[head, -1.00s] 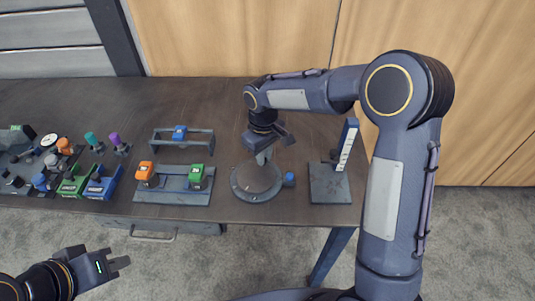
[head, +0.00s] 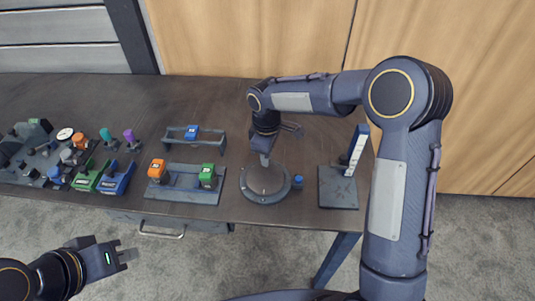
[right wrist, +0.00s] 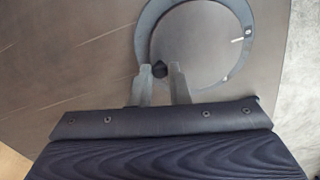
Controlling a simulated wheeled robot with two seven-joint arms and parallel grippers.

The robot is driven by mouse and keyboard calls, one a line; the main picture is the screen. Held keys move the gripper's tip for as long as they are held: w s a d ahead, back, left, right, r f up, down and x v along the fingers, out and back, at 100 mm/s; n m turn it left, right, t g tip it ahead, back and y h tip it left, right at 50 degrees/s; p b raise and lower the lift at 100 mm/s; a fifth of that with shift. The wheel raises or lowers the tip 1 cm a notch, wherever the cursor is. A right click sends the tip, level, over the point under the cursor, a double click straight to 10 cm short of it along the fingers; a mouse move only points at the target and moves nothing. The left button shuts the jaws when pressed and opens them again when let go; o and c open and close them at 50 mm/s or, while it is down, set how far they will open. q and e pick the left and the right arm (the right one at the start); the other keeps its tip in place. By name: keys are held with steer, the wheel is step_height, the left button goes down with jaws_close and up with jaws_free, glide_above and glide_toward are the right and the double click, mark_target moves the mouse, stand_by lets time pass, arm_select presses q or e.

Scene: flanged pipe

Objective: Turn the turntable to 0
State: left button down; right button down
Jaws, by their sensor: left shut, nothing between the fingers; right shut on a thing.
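The turntable (head: 278,197) is a grey round disc on a ring-shaped base near the table's front edge. It also shows in the right wrist view (right wrist: 205,45), with a short white mark on its outer ring at the right. My right gripper (head: 265,163) points down over the disc's far part. In the right wrist view its fingers (right wrist: 161,70) are shut on a small dark knob (right wrist: 160,68) at the disc's rim. The scale's numbers are not readable. My left gripper (head: 126,257) is shut and empty, in front of the table, well away from the turntable.
A blue knob (head: 297,182) sits just right of the turntable. Further right stands a plate with an upright blue-and-white post (head: 356,150). Several coloured parts crowd the far left.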

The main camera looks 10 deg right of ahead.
steer(key=c, duration=1.4)
jaws_free()
steer(key=shift+o, duration=0.2)
step_height(320, 180, up, 8)
steer(key=shift+f, duration=0.2)
steer(key=shift+r, duration=0.15)
